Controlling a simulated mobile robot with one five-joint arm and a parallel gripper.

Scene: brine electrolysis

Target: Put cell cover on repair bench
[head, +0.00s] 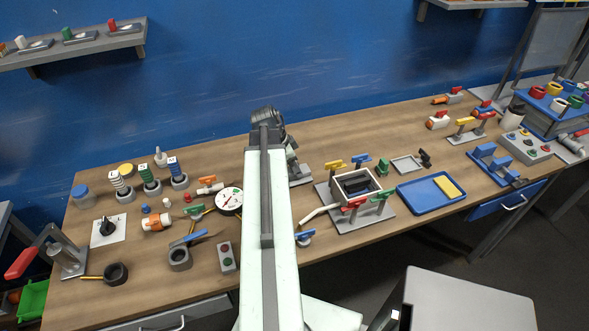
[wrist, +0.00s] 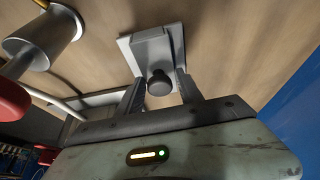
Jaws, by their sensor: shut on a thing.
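In the wrist view my gripper (wrist: 160,92) has its two dark fingers on either side of a round black knob. The knob belongs to a light grey piece with a square plate and a raised block, which I take to be the cell cover (wrist: 150,48). In the head view my arm hides the fingers. A grey piece (head: 300,174) shows partly beside the arm, and I cannot tell if it is the held one. An open grey box with a dark inside, seemingly the cell (head: 345,186), stands right of the arm. I cannot tell which surface is the repair bench.
A long wooden table (head: 330,145) runs along the blue wall. A blue tray (head: 415,198) with a yellow block lies right of the cell. Bottles, valves and a round gauge (head: 229,200) crowd the left side. A grey cylinder (wrist: 40,42) is near my gripper.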

